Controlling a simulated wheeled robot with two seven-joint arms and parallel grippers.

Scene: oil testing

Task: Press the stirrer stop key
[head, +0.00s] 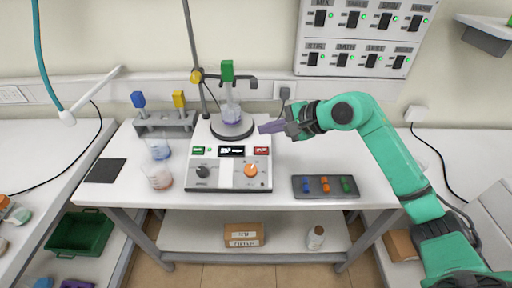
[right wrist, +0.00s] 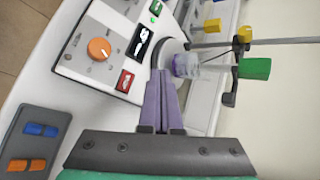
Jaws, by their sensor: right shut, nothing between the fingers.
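The stirrer (head: 229,187) stands on the middle table with a white front panel. Its red key (head: 262,150) is at the panel's right, and it also shows in the right wrist view (right wrist: 125,81). A green key (head: 198,150) is at the left, with a dark display (head: 231,151) between them. An orange knob (head: 251,170) and a black knob (head: 203,172) sit below. My right gripper (head: 264,128) is shut and empty, its purple fingers above and behind the red key, apart from it. In the right wrist view the fingertips (right wrist: 160,74) point towards the beaker. My left gripper is not seen.
A beaker (head: 232,116) stands on the stirrer's round plate under a clamp stand (head: 192,45). A dark tray (head: 325,195) with coloured blocks lies to the right. Two beakers (head: 159,177) stand to the left.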

